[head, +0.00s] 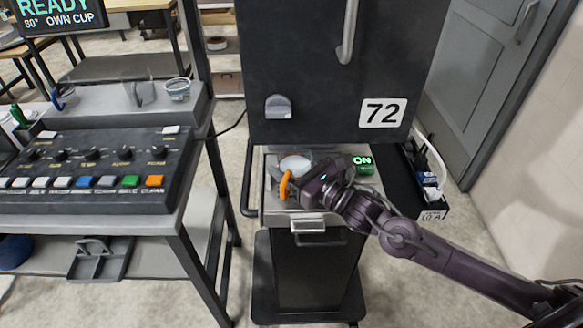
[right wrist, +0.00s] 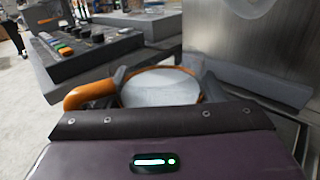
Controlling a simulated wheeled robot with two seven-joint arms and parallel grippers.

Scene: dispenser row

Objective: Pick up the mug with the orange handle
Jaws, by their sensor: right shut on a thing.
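The mug (head: 296,162) with the orange handle (head: 285,185) is at the grey ledge (head: 308,216) under the dark cabinet. In the right wrist view the mug's pale round top (right wrist: 160,87) faces up, and its orange handle (right wrist: 88,95) points left. My right gripper (head: 291,177) reaches in from the right and is shut on the mug; in the wrist view its fingers sit on both sides of the mug. The gripper body hides the mug's lower part, so I cannot tell whether it touches the ledge. My left gripper is not in view.
The dark cabinet (head: 330,80) marked 72 rises right behind the mug. A dark box (head: 432,185) is at the right.

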